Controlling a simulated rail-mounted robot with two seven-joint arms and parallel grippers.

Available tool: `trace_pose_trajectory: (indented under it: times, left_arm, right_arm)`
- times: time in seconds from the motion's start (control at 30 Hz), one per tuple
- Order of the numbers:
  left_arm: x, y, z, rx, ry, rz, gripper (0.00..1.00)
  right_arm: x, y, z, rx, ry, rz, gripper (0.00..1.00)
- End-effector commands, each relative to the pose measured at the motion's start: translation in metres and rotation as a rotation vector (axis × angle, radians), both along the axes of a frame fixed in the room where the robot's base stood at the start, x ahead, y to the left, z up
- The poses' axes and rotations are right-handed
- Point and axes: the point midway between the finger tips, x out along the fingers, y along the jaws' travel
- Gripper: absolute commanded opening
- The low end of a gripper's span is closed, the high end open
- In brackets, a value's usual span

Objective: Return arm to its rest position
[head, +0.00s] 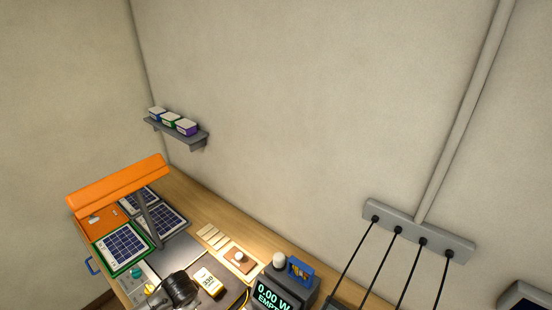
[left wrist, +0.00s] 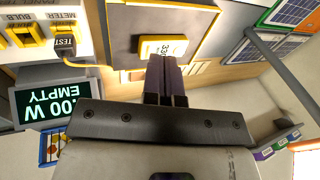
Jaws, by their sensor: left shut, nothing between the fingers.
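My left gripper (left wrist: 166,75) shows in the left wrist view with its dark fingers together and nothing between them. Its fingertips appear close to a yellow-edged label block marked 330 (left wrist: 163,47); I cannot tell whether they touch. That block also shows in the head view (head: 208,282). A dark round object (head: 181,289) stands beside it at the bottom of the head view; I cannot tell whether it is part of my arm. My right gripper is in neither view.
A display reading 0.00 W EMPTY (head: 270,297) stands on the wooden bench (head: 190,203). Solar panels (head: 121,246) lie at the left under an orange lamp hood (head: 118,183). A wall shelf (head: 178,133) holds three small boxes. Several black cables hang from a grey socket strip (head: 417,235).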

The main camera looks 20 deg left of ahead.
Motion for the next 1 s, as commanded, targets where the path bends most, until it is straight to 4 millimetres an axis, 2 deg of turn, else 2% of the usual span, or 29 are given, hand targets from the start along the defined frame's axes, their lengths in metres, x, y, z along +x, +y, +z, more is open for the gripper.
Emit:
trace_pose_trajectory:
  times: [0.03, 0.17, 0.27, 0.3, 0.43, 0.57, 0.7, 0.83, 1.0]
  left_arm:
    - [0.006, -0.027, 0.019, 0.007, -0.049, -0.077, 0.0]
    - [-0.001, -0.092, 0.069, 0.025, -0.185, -0.225, 0.0]
    - [-0.025, -0.135, 0.103, -0.001, -0.296, -0.257, 0.0]
    - [-0.039, -0.149, 0.115, -0.025, -0.337, -0.247, 0.0]
    - [-0.096, -0.181, 0.144, -0.132, -0.432, -0.17, 0.0]
    - [-0.147, -0.197, 0.139, -0.238, -0.397, -0.079, 0.0]
    - [-0.194, -0.207, 0.111, -0.298, -0.28, 0.004, 0.0]
    - [-0.226, -0.215, 0.094, -0.325, -0.2, 0.037, 0.0]
    - [-0.246, -0.216, 0.085, -0.327, -0.149, 0.047, 0.0]
  right_arm:
    - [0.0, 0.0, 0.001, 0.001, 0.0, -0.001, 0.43]
    - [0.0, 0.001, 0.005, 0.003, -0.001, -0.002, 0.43]
    - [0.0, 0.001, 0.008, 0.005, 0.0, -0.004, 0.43]
    - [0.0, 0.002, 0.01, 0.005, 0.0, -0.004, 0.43]
    - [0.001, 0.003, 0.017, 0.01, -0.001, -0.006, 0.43]
    - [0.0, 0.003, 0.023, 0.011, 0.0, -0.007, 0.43]
    - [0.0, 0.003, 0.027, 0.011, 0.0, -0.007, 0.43]
    - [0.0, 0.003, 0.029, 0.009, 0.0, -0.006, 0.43]
    - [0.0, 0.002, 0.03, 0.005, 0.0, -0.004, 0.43]
